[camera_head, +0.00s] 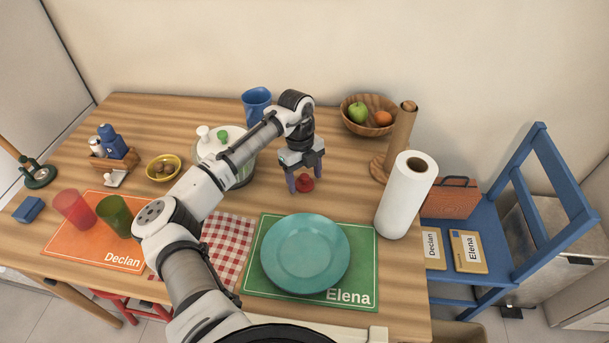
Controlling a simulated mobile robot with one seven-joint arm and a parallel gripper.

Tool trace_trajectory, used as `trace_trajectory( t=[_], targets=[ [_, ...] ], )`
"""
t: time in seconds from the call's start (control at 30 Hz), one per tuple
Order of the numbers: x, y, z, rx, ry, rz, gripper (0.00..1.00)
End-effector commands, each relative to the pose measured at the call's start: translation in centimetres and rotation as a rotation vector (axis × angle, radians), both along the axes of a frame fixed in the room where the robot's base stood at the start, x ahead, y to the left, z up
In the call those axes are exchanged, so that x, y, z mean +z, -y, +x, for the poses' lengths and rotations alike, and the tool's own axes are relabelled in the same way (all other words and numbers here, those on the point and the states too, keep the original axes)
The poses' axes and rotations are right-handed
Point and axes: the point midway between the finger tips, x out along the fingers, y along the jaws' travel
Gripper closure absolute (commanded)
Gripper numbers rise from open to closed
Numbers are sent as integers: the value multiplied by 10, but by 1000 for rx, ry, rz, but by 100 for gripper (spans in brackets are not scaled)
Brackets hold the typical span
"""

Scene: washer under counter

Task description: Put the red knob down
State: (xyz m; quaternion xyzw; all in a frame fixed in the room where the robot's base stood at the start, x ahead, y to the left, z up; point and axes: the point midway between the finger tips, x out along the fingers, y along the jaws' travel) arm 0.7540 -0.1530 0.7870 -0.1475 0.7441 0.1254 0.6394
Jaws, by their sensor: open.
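The red knob (305,184) sits low between the fingertips of my gripper (304,185), at the table top behind the teal plate. My gripper points down with its two fingers apart, one on each side of the knob. The knob appears to rest on the wooden table (350,190). I cannot tell whether a finger touches it.
A teal plate (305,253) lies on the green Elena mat (365,262). A paper towel roll (405,195), wooden holder (400,140) and fruit bowl (355,125) stand to the right. Table around the knob is clear.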

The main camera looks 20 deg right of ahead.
Motion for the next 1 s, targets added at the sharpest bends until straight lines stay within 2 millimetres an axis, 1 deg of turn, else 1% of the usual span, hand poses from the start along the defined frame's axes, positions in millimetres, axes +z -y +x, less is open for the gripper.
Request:
trace_trajectory(
  t=[0.17,0.27,0.37,0.6,0.7,0.83,1.0],
  targets=[
    [3,0,0,0,0,0,33],
    [12,0,2,0,2,-2,33],
    [29,-1,4,-1,3,-2,33],
    [81,-4,12,-2,3,-1,33],
    [98,-5,14,-1,3,-1,33],
    [113,-6,16,-1,1,-1,33],
    [121,-7,17,0,0,0,33]
  ],
)
